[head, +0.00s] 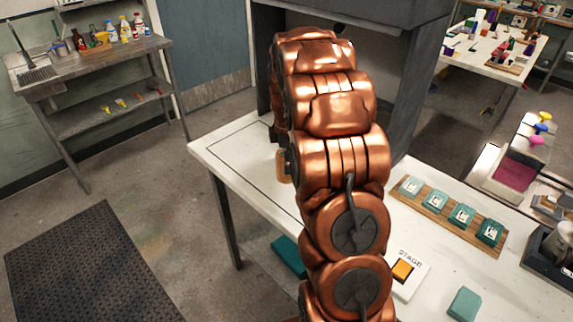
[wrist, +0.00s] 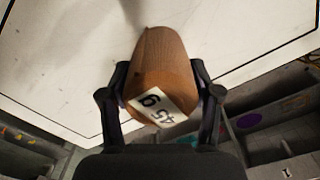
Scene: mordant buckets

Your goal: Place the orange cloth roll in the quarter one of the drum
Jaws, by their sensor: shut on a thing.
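My gripper (wrist: 160,82) is shut on a brown, wood-grained, rounded piece (wrist: 160,60) with a white tag reading "45 g". It is held above a white surface. In the head view my arm hides the gripper, and a tan piece (head: 284,166) shows at the arm's left edge, probably the held one. A small orange item (head: 402,270) sits on a white pad marked "STAGE" (head: 411,284); I cannot tell whether it is the cloth roll. Grey compartments (wrist: 283,140) with coloured bits show low in the wrist view, one marked "1"; I cannot tell whether they are the drum.
The white table (head: 235,150) has clear room at its left, inside a dark outline. A wooden board (head: 440,218) with several teal blocks lies on the right. A loose teal block (head: 464,304) is near the front. A dark cabinet (head: 400,95) stands behind the arm.

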